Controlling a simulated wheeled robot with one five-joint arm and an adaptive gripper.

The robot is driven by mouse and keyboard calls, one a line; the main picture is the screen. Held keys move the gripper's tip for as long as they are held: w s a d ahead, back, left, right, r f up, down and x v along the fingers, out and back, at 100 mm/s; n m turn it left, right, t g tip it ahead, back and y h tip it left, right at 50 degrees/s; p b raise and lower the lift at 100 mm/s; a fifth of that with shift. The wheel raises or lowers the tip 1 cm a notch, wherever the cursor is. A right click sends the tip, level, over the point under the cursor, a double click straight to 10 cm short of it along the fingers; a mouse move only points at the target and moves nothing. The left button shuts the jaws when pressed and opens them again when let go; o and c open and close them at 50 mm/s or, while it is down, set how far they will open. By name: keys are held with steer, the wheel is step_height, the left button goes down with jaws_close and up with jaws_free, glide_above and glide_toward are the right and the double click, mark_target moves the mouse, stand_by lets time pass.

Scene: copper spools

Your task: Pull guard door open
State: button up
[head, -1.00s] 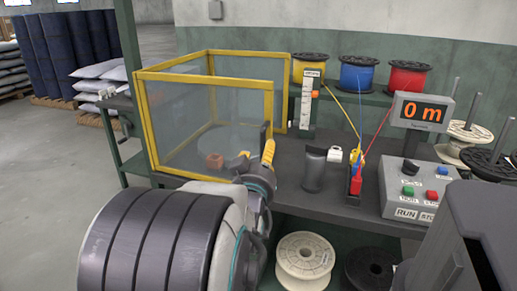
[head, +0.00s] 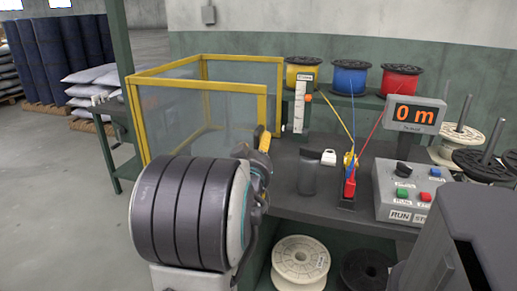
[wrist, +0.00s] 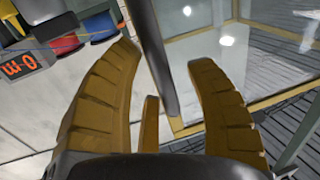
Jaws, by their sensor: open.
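The guard door (head: 200,84) is a clear panel in a yellow frame at the front of the guard box, left of centre in the head view. It looks closed, though my arm hides its lower part. In the wrist view, its dark bar handle (wrist: 150,50) runs between my fingers, with the yellow frame (wrist: 190,128) behind it. My gripper (wrist: 165,58) is open around the bar, and neither long finger visibly grips it. In the head view my gripper (head: 262,142) is at the door's right edge, mostly hidden by my own arm.
A bench (head: 285,205) carries a grey control box (head: 385,205), a 0 m display (head: 413,115), and a dark cup-like holder (head: 308,172) close right of my gripper. Yellow, blue and red spools (head: 352,78) stand behind. A pale spool (head: 300,262) sits below. Open floor (head: 60,200) lies left.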

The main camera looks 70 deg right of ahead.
jaws_close()
stand_by(0.4)
steer(key=shift+a+f, duration=0.1)
steer(key=shift+f, duration=0.05)
